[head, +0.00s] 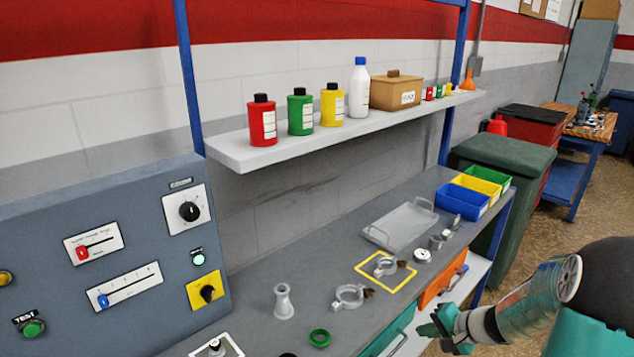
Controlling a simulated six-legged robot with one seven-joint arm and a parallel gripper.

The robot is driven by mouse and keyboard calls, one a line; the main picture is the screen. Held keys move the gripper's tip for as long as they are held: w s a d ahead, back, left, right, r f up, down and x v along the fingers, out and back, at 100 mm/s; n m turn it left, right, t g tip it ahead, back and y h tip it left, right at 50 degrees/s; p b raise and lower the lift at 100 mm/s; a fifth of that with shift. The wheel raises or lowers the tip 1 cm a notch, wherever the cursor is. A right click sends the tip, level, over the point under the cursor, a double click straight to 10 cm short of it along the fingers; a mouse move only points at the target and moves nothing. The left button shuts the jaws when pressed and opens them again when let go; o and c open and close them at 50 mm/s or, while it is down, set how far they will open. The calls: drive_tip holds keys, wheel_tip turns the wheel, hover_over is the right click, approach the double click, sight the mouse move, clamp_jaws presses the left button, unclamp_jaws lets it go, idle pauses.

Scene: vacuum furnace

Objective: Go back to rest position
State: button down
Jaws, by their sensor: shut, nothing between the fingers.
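My gripper (440,328) is at the lower right, in front of the bench's front edge. Its teal fingers look closed and hold nothing. My arm comes in from the right edge. The grey workbench (330,265) runs from the control panel to the back right. Several grey metal parts lie on it. One ring clamp (349,297) lies outside the yellow square outline, and another clamp (385,266) lies inside it. A grey flared fitting (283,301) stands nearer the panel, with a green ring (320,338) to its right.
A control panel (120,250) with knobs and sliders stands at left. A shelf (235,154) above the bench holds bottles and a box. A clear tray (402,227) and coloured bins (462,203) sit at the bench's far end. Green (505,165) and red bins stand beyond. Floor shows at right.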

drive_tip(key=s+a+r+n+g+h, duration=0.25)
drive_tip(key=s+a+r+n, duration=0.45)
drive_tip(key=a+r, duration=0.6)
drive_tip(key=s+a+r+n+h, duration=0.1)
drive_tip(key=s+r, duration=0.3)
drive_tip(key=s, duration=0.3)
drive_tip(key=s+a+r+n+t+h, duration=0.1)
drive_tip(key=s+a+r+h, duration=0.1)
drive_tip(key=s+r, duration=0.3)
drive_tip(key=shift+s+r+n, duration=0.2)
drive_tip(key=shift+s+n, duration=0.1)
drive_tip(key=shift+s, duration=0.95)
